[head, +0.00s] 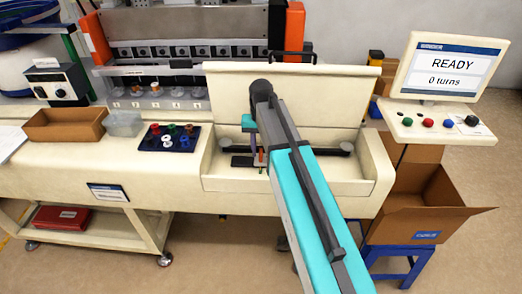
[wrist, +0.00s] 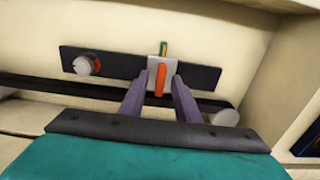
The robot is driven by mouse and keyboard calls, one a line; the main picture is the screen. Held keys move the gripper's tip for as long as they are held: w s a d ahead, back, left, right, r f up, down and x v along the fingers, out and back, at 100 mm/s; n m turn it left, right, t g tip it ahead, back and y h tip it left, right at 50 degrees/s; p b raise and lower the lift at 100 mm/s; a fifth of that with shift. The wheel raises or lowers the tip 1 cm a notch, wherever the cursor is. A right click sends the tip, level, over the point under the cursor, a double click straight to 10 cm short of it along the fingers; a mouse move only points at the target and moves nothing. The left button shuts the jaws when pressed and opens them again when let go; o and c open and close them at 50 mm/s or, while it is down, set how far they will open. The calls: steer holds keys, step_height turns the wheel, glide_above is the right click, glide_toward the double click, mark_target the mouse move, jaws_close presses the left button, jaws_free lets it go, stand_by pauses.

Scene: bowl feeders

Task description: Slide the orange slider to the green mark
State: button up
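The orange slider (wrist: 160,80) is a narrow upright bar in front of a light grey block on a dark plate (wrist: 120,67) in the wrist view. A thin green mark (wrist: 164,46) shows just above the block, in line with or close to the slider. My gripper (wrist: 159,84) has its two purple fingers apart, one on each side of the orange bar, with visible gaps. Whether the fingers touch the grey block cannot be told. In the head view the slider (head: 261,156) is small and partly hidden by my arm.
A white-and-orange knob (wrist: 87,65) sits on the plate's left. A black bar with a pale round end (wrist: 224,118) runs below it. The cream trough (head: 225,184) has raised walls.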

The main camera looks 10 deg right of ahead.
mark_target(261, 152)
step_height(261, 152, up, 14)
steer(key=p, duration=0.9)
stand_by(0.3)
steer(key=shift+f, duration=0.1)
stand_by(0.6)
